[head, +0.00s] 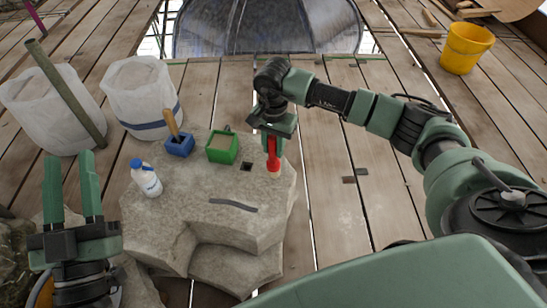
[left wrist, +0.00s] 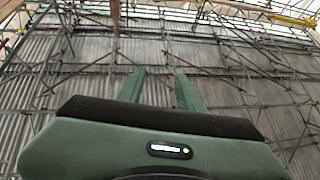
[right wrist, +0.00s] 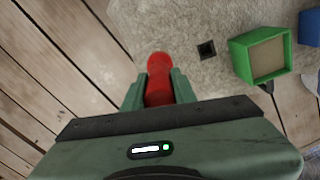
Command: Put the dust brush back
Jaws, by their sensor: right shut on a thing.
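The dust brush, red with a pale lower end (head: 273,158), is held upright in my right gripper (head: 273,140), over the right edge of the pale stone block (head: 220,225). In the right wrist view the red part (right wrist: 158,75) shows between the two fingers (right wrist: 159,88). I cannot tell whether its pale end touches the stone. A green square box (head: 222,148) with a tan inside and a blue box (head: 180,146) with a wooden handle standing in it are on the block, left of the brush. My left gripper (head: 73,185) is open and empty, left of the block.
A white bottle with a blue cap (head: 146,178) stands on the block's left side. A small dark square (head: 246,166) and a dark grey strip (head: 233,205) lie on the stone. White sacks (head: 140,92) stand behind. A yellow bucket (head: 466,48) is far right on the planks.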

